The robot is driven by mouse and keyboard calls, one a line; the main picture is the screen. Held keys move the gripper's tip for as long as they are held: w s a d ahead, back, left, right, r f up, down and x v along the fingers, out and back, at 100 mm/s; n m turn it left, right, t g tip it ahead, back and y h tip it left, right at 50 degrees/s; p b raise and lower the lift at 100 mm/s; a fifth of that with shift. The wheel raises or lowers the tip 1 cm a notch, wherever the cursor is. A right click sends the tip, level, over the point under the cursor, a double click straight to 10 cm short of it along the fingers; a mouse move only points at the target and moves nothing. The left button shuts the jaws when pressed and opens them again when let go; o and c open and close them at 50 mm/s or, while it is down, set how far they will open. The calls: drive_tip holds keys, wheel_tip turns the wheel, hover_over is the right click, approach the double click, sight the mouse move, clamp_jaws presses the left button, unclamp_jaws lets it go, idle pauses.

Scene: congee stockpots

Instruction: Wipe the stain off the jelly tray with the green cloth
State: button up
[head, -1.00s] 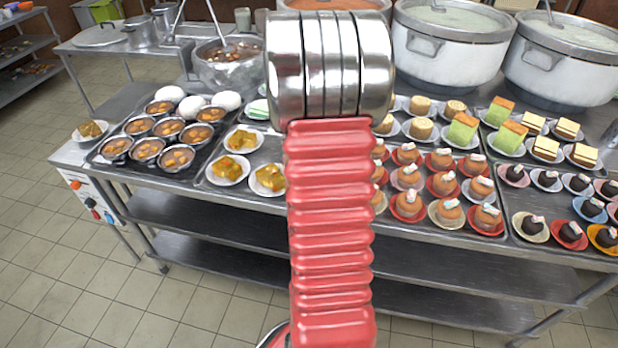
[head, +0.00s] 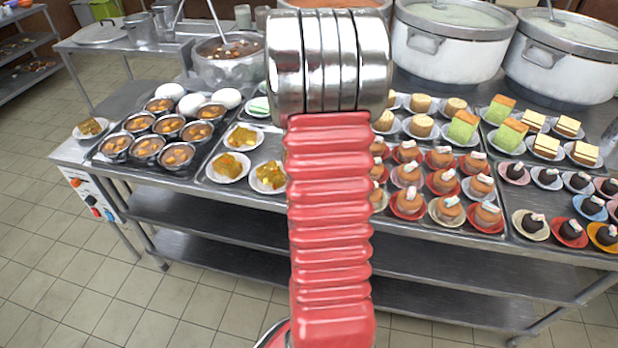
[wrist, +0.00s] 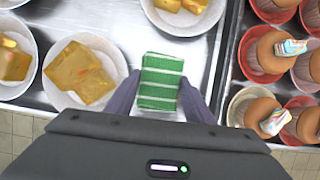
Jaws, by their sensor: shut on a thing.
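My gripper (wrist: 159,92) is shut on the green cloth (wrist: 160,82), a folded block with white stripes, held between its two dark fingers. In the wrist view the cloth is over a bare strip of the metal jelly tray (wrist: 207,55), near the tray's front edge. I cannot tell whether the cloth touches the tray. No stain can be made out; the cloth and gripper cover part of the surface. In the head view my arm hides the gripper and cloth, and the jelly tray (head: 205,178) shows just left of it.
A plate of yellow jelly (wrist: 82,73) is close left of the cloth, and another plate (wrist: 180,18) is beyond it. Orange cakes (wrist: 273,52) on cups stand on the tray to the right. Bowls (head: 148,147) fill the left tray; large pots (head: 450,45) stand behind.

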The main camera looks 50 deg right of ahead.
drive_tip(key=shift+f, duration=0.5)
drive_tip(key=shift+s, duration=0.1)
idle(0.3)
drive_tip(key=shift+s+d, duration=0.35)
drive_tip(key=shift+s, duration=0.45)
drive_tip(key=shift+s+d, duration=0.35)
drive_tip(key=shift+s, duration=0.4)
drive_tip(key=shift+f, duration=0.2)
drive_tip(key=shift+a, duration=0.1)
drive_tip(key=shift+w+a, duration=0.4)
drive_tip(key=shift+w, duration=0.4)
drive_tip(key=shift+w+a, duration=0.35)
drive_tip(key=shift+w, duration=0.45)
